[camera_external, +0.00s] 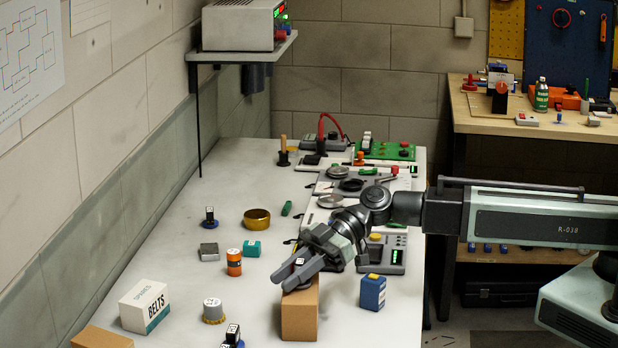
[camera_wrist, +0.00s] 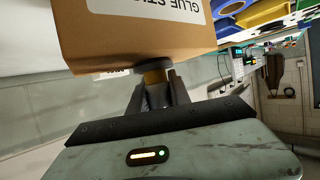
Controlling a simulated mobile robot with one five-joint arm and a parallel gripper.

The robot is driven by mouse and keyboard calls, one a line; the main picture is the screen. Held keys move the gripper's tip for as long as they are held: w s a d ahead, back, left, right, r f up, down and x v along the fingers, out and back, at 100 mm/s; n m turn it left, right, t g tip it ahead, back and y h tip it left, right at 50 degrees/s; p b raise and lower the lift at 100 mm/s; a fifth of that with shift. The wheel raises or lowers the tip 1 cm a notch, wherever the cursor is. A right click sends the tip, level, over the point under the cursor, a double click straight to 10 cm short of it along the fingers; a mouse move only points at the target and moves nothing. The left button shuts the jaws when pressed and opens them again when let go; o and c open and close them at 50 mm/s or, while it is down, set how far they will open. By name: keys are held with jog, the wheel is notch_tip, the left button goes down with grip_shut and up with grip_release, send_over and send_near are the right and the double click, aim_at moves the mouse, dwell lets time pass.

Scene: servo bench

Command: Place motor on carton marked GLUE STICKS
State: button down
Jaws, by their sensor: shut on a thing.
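A brown carton (camera_external: 299,318) stands upright on the bench, front centre. In the wrist view the carton (camera_wrist: 130,35) fills the top, with a white label reading upside down "GLUE STICKS". My gripper (camera_external: 291,277) is at the carton's top in the external view. The fingers hide most of the motor.
A blue box (camera_external: 372,292) stands close right of the carton. Bench behind left is fairly clear.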

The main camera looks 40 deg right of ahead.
jog(key=shift+f, duration=0.1)
jog(key=c, duration=1.2)
grip_release()
jog(key=shift+r, duration=0.35)
jog(key=p+v, duration=0.3)
jog(key=v, duration=0.4)
jog(key=shift+d, duration=0.3)
